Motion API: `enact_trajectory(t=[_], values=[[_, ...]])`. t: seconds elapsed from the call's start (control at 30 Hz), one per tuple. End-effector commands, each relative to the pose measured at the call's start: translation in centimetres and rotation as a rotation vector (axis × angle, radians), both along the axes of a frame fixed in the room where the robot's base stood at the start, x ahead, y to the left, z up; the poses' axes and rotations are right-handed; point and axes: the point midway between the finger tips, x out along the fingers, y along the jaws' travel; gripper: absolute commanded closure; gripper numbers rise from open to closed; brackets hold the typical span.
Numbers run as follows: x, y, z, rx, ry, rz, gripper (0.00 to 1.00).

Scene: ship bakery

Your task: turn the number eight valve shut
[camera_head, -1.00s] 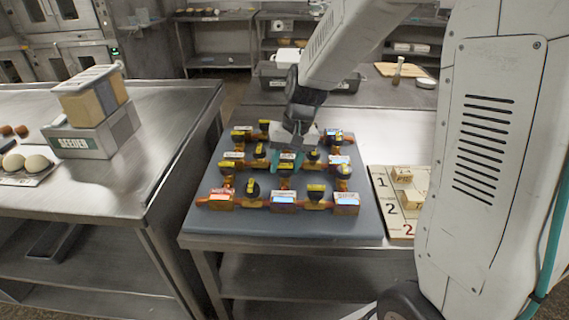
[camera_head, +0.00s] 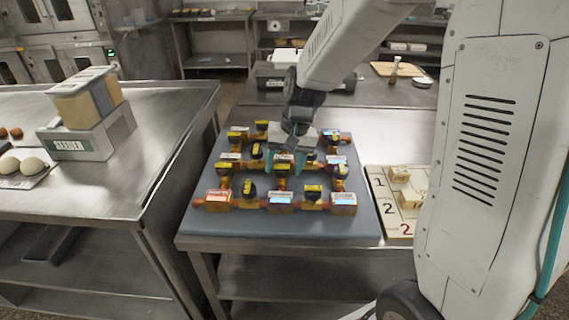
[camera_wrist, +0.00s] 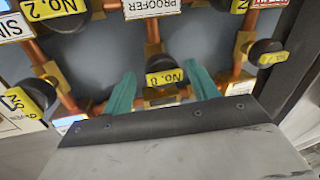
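The number eight valve (camera_wrist: 165,77) shows in the middle of the wrist view, with a yellow "No. 8" label on a dark handle over a brass body. It sits on a copper pipe below the "PROOFER" sign. My gripper (camera_wrist: 163,88) is open, with one teal fingertip on each side of the label. Gaps show between the fingers and the handle, so I see no grip. In the head view, my gripper (camera_head: 285,162) points down over the middle of the valve board (camera_head: 215,228), and the valve is largely hidden among the fingers and pipes.
Other valves stand close by, including number two (camera_wrist: 55,8) at upper left and one at right (camera_wrist: 266,55). A numbered board (camera_head: 387,208) with wooden blocks lies right of the valve board. A seeder box (camera_head: 80,145) stands on the left table, across a gap.

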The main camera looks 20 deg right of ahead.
Motion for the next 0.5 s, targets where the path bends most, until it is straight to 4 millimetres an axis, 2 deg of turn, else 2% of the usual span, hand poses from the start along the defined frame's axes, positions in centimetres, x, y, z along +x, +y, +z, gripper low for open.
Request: enact_trajectory(t=[0.13, 0.23, 0.5], values=[[0.0, 0.1, 0.1, 0.001, -0.001, 0.002, 0.41], [0.0, -0.1, 1.0, 0.001, -0.004, 0.0, 0.41], [-0.3, -1.2, 5.4, 0.0, -0.003, -0.004, 0.41]])
